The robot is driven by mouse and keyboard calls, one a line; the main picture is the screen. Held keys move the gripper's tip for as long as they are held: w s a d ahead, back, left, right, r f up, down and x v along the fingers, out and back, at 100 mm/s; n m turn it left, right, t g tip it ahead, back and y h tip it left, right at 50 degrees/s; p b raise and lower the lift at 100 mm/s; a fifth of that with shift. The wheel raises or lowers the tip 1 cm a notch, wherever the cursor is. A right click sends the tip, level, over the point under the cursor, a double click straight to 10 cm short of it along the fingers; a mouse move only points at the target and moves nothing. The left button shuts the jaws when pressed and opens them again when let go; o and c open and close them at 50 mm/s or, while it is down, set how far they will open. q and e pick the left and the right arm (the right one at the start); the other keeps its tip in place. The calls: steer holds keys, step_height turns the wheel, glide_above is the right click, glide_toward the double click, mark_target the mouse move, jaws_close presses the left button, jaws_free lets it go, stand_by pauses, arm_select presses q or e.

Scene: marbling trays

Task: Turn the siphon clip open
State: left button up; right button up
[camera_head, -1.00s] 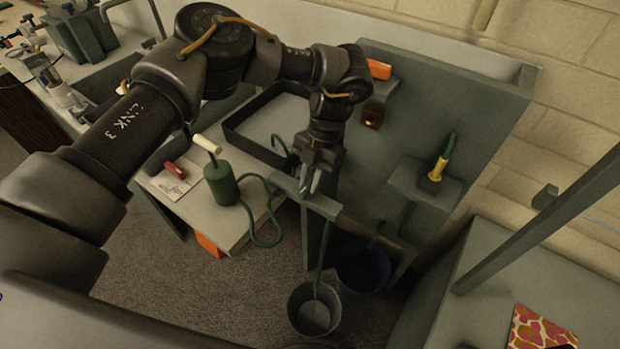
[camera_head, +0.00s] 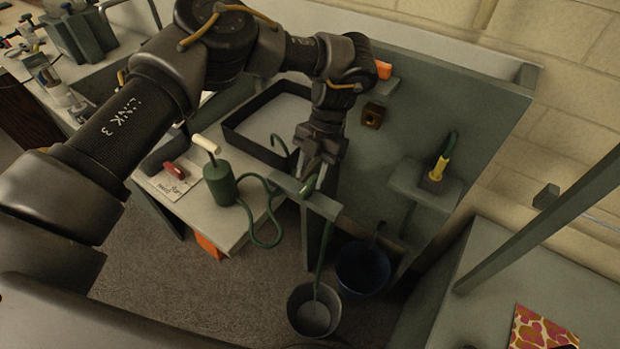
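My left gripper (camera_head: 314,177) points down at the grey rail (camera_head: 322,205) by the front edge of the sink bench. Its fingers look apart, with nothing clearly between them. A green siphon hose (camera_head: 276,142) arches over the wall of the dark tray (camera_head: 234,136), and a green hose (camera_head: 322,245) hangs below the rail into a grey bucket (camera_head: 313,312). I cannot make out the siphon clip; the gripper and rail cover the hose there. My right gripper is not in view.
A green pump bottle (camera_head: 220,184) with a pale handle and looping hose stands left of the gripper. A red object (camera_head: 175,171) lies on a card. A blue bucket (camera_head: 362,268) stands below. A yellow-and-green tool (camera_head: 439,167) sits on a wall shelf (camera_head: 408,180).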

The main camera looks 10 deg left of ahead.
arm_select(q)
steer(key=v, duration=0.5)
steer(key=shift+r, duration=0.3)
